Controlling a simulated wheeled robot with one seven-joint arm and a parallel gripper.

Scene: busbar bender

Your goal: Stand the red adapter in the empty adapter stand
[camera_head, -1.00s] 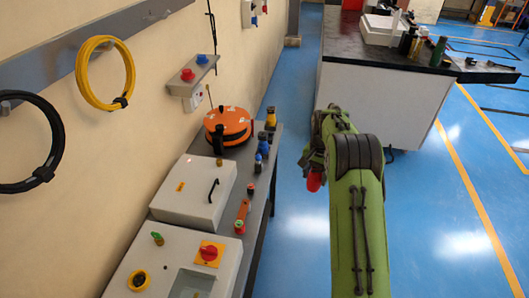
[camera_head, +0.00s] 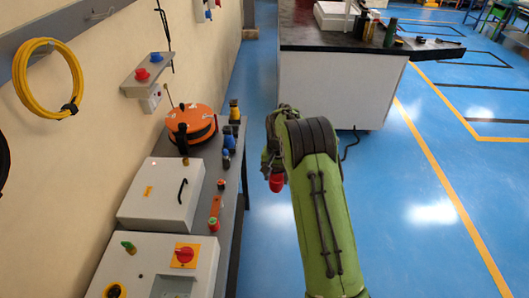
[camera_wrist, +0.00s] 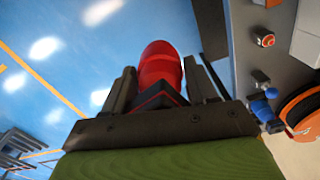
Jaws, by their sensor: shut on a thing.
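My gripper (camera_wrist: 163,88) is shut on the red adapter (camera_wrist: 160,66), which sticks out between the two dark fingers in the wrist view. In the head view the red adapter (camera_head: 276,183) hangs below my gripper (camera_head: 272,165), over the blue floor to the right of the bench and apart from it. Several small adapters stand along the bench's right edge: a blue one (camera_head: 226,158), a yellow and black one (camera_head: 234,110) and a dark one with a reddish top (camera_head: 221,185). I cannot tell which spot is the empty adapter stand.
The grey bench (camera_head: 228,240) carries a white box with a black handle (camera_head: 160,195), an orange reel (camera_head: 190,125) and a control panel with a red knob (camera_head: 184,256). A black-topped counter (camera_head: 330,40) stands ahead. Floor to the right is open.

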